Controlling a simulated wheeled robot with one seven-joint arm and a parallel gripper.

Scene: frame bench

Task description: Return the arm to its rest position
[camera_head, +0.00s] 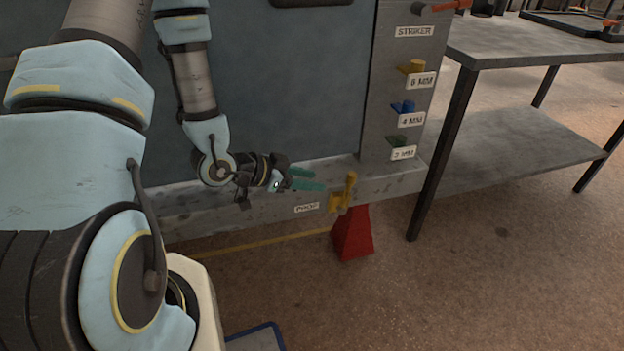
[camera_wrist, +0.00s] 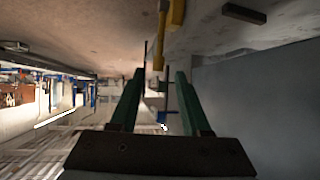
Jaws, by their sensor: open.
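My gripper (camera_head: 308,180) has green fingers and is held in front of the bench frame's lower beam, pointing right. In the wrist view its two fingers (camera_wrist: 158,85) stand apart with nothing between them. Just right of the fingertips in the head view is a yellow piece (camera_head: 344,194) on the beam, beside the PROP label (camera_head: 307,207). A yellow piece (camera_wrist: 176,14) also shows past the fingertips in the wrist view. I cannot tell the exact gap between fingers and yellow piece. My arm reaches down from the upper left.
A red tapered stand (camera_head: 352,234) is under the beam. The post holds yellow (camera_head: 411,67), blue (camera_head: 403,107) and green (camera_head: 397,141) pieces beside size labels, below a STRIKER label (camera_head: 414,31). A grey table (camera_head: 530,42) with a lower shelf stands right. Open floor lies in front.

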